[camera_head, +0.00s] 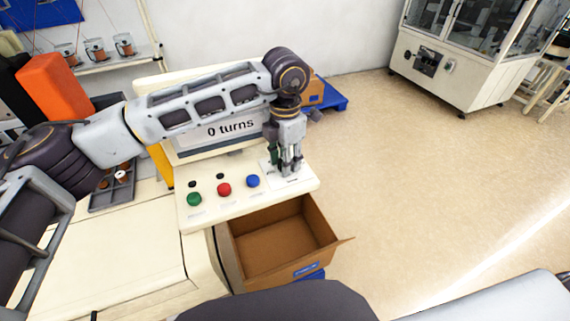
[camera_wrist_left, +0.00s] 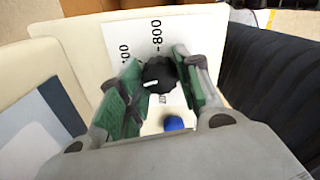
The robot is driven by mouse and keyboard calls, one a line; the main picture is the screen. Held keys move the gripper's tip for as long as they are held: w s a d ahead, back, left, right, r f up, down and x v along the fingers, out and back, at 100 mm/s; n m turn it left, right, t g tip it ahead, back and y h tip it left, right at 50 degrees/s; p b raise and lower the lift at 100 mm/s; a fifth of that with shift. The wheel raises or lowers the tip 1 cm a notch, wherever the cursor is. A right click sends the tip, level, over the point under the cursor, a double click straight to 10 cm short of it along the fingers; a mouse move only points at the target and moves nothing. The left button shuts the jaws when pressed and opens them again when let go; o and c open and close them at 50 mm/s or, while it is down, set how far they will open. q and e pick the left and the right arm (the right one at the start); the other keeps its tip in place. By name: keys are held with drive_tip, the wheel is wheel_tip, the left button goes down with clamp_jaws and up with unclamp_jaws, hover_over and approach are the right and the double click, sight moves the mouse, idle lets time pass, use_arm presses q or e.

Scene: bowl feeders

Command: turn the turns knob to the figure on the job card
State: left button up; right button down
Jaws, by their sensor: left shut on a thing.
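My left gripper (camera_head: 288,170) points down at the right end of the cream control panel (camera_head: 215,208). In the left wrist view its green-padded fingers (camera_wrist_left: 158,82) are shut on a round black knob (camera_wrist_left: 160,72) with a short white mark. The knob stands on a white dial plate (camera_wrist_left: 142,38) with printed figures, among them 800; another is partly cut off. The plate also shows in the head view (camera_head: 300,183), where the fingers hide the knob. The display (camera_head: 230,128) behind reads "0 turns". I cannot make out a job card. My right gripper is out of view.
Green (camera_head: 194,199), red (camera_head: 224,189) and blue (camera_head: 253,181) buttons sit left of the dial; the blue one is close to the fingers. An open cardboard box (camera_head: 280,245) stands below the panel's front. A grey parts tray (camera_head: 112,188) lies at left.

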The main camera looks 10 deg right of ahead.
use_arm(q)
drive_tip(key=shift+m+b, duration=1.3)
drive_tip(key=shift+b, duration=0.05)
drive_tip(key=shift+m+b, duration=0.5)
drive_tip(key=shift+b, duration=0.05)
drive_tip(key=m+b, duration=0.2)
drive_tip(key=shift+m, duration=0.3)
drive_tip(key=shift+m+b, duration=0.4)
drive_tip(key=shift+m, duration=0.4)
drive_tip(key=shift+r+m, duration=0.1)
drive_tip(key=shift+m, duration=0.2)
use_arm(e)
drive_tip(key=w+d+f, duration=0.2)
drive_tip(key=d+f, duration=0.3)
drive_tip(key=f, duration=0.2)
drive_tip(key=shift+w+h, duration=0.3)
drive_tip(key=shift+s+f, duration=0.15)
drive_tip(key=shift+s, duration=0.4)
use_arm(q)
drive_tip(key=o, duration=1)
drive_tip(key=shift+o, duration=0.2)
